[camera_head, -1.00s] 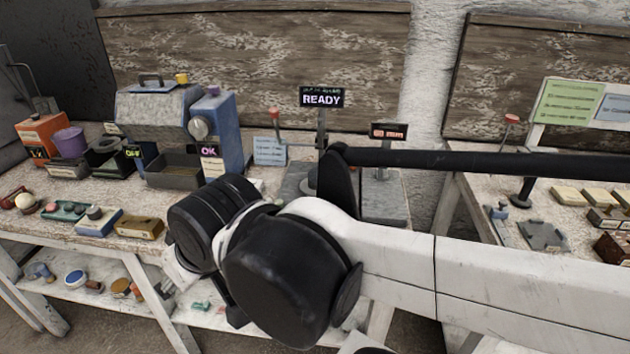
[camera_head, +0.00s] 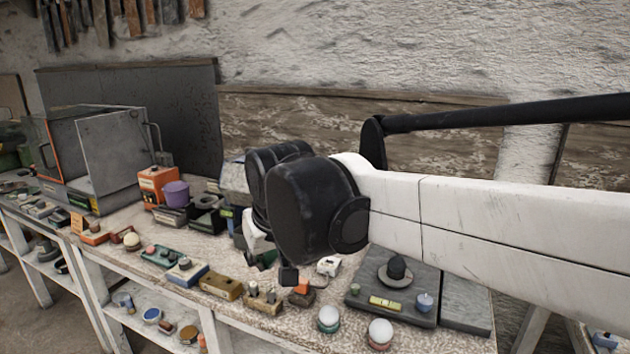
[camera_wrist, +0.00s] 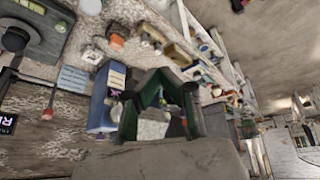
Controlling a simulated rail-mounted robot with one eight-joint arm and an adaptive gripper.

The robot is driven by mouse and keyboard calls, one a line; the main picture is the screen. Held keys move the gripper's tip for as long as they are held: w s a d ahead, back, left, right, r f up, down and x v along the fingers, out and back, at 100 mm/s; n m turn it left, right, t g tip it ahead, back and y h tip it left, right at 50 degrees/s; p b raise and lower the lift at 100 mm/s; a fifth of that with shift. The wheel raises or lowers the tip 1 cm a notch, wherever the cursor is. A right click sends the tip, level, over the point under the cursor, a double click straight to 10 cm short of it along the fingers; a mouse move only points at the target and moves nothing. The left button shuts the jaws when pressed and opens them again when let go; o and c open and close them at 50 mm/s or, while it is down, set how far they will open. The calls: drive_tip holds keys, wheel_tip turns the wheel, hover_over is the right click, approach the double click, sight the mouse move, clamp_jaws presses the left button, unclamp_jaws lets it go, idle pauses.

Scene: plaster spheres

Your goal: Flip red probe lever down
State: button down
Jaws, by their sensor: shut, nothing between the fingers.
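A lever with a red ball tip (camera_wrist: 47,114) shows at the left of the wrist view, which is tilted and blurred. Its stem runs up toward a pale blue card. I cannot tell from this angle whether the lever is up or down. In the head view I cannot make out the lever; my arm covers part of the bench. My gripper (camera_wrist: 160,78) is shut and empty in the wrist view, apart from the lever. In the head view the gripper is mostly hidden behind my black wrist joints, above the bench.
The bench holds an orange box (camera_head: 157,184), a purple cup (camera_head: 176,193), a blue block (camera_head: 187,273) and a brass block (camera_head: 221,287). A grey plate (camera_head: 420,310) with a black knob (camera_head: 397,267) lies right of my wrist. An open grey cabinet (camera_head: 118,150) stands at the left.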

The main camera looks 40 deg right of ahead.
drive_tip(key=w+d+r+m+g+h+p, duration=0.1)
drive_tip(key=w+d+r+p, duration=0.2)
drive_tip(key=w+d+r, duration=0.45)
drive_tip(key=w+d+r+m+g+p, duration=0.25)
drive_tip(key=w+d, duration=0.25)
drive_tip(key=d, duration=0.5)
drive_tip(key=w+d+m+g+p, duration=0.1)
drive_tip(key=w+d+p, duration=0.1)
drive_tip(key=d, duration=0.9)
drive_tip(key=w+d+m+g+p, duration=0.1)
drive_tip(key=w+d+p, duration=0.2)
drive_tip(key=d, duration=0.9)
drive_tip(key=shift+r, duration=0.25)
drive_tip(key=shift+d, duration=0.1)
drive_tip(key=s+f+p, duration=0.2)
drive_tip(key=s+f, duration=0.1)
drive_tip(key=f, duration=0.8)
drive_tip(key=shift+s, duration=0.15)
